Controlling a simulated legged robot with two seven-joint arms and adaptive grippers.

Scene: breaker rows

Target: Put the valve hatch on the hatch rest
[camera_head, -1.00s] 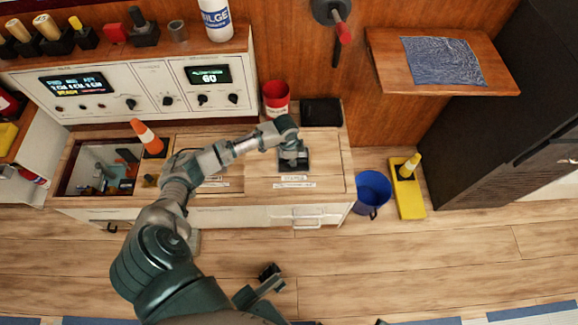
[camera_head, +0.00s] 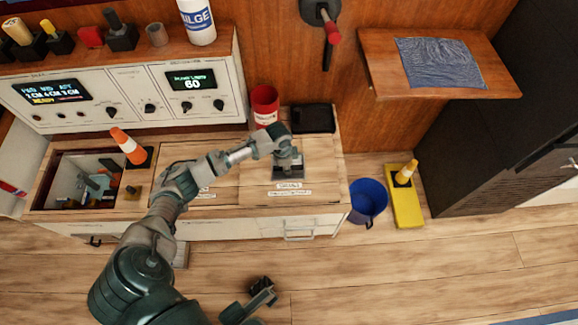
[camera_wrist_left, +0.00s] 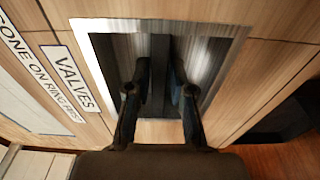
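The valve hatch (camera_head: 258,180) is a wooden panel labelled VALVES in the counter top, with a recessed metal plate and a dark bar handle. The wrist view shows its plate (camera_wrist_left: 216,45) close up, with the VALVES label left of it. My left gripper (camera_head: 288,166) is down at this handle. In the wrist view its two fingers (camera_wrist_left: 161,72) stand on either side of the bar and appear closed on it. The hatch looks level with the counter. I cannot tell which thing is the hatch rest. My right gripper (camera_head: 262,291) shows small and dark at the bottom.
A blue bucket (camera_head: 368,200) and yellow stand (camera_head: 405,207) are on the floor right. A shelf (camera_head: 382,75) holds a cloth.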

